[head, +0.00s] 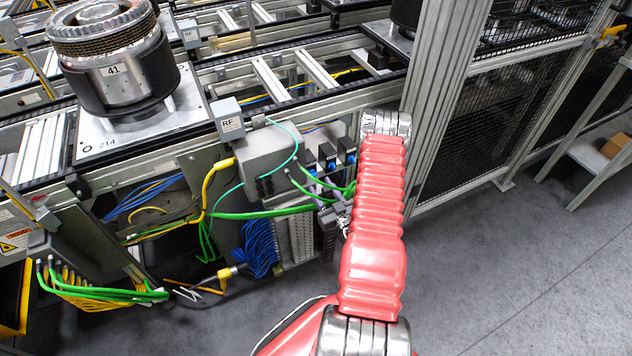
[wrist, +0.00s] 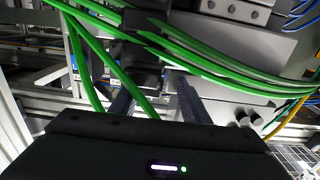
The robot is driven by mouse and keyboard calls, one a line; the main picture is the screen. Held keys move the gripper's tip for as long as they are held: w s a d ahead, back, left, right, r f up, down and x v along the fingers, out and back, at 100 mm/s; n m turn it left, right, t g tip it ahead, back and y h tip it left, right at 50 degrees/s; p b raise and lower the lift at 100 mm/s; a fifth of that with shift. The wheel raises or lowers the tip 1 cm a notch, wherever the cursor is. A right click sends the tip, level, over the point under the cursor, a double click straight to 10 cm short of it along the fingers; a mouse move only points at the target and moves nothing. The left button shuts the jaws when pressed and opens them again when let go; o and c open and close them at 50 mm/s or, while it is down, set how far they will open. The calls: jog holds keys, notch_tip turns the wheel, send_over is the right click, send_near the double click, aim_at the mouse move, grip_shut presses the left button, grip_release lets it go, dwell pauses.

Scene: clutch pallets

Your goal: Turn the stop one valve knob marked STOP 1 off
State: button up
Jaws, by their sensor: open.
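No label reading STOP 1 can be made out in either view. Several small black valve blocks (head: 327,154) with blue parts stand in a row on the conveyor's side, just left of my arm in the head view; which one is STOP 1 I cannot tell. My gripper (head: 338,218) is small and partly hidden beside my red arm, below these blocks, near the green hoses. In the wrist view my gripper (wrist: 156,100) is open, its two dark fingers apart with no object seen between them. Green hoses (wrist: 215,68) cross just beyond the fingers.
A grey box (head: 272,160) with cables sits left of the blocks. Blue cables (head: 257,250) hang lower. A metal post (head: 437,110) and mesh fence stand close right of my arm. A pallet (head: 170,130) carries a clutch marked 41. Open floor (head: 510,280) lies right.

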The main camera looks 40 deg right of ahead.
aim_at(313, 174)
jog(key=shift+x, duration=1.85)
jog(key=shift+c, duration=0.3)
jog(key=c, duration=0.9)
jog(key=shift+a, duration=0.15)
jog(key=shift+c, duration=0.5)
